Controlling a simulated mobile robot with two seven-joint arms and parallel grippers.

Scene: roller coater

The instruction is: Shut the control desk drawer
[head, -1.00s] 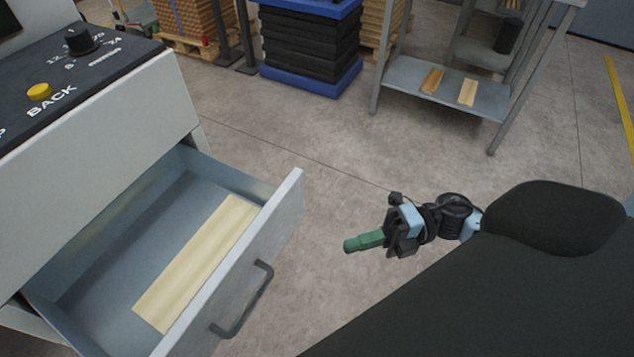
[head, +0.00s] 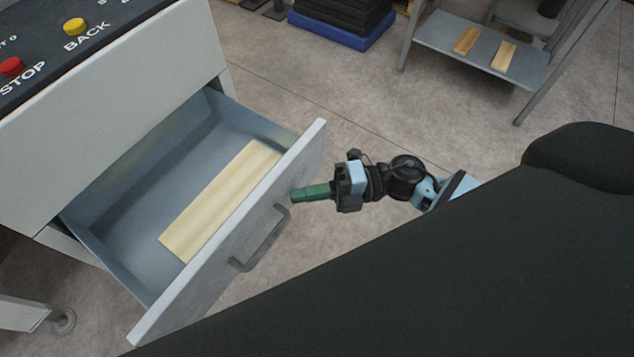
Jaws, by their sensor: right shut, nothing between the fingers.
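The control desk (head: 130,110) stands at the left, its top panel carrying buttons. Its drawer (head: 130,225) is pulled well out, and a pale wooden strip (head: 222,200) lies inside. The drawer front (head: 300,160) has a dark bar handle (head: 262,243). My right gripper (head: 296,194) has green fingers, shut and empty. Its tips are at the outer face of the drawer front, just above the upper end of the handle; I cannot tell whether they touch it. My left gripper is not in view.
A grey shelf rack (head: 480,58) with two wooden strips stands at the back right. A blue-based stack of black slabs (head: 345,22) is at the back. A desk foot (head: 62,320) shows at lower left. The floor (head: 340,110) beyond the drawer is clear.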

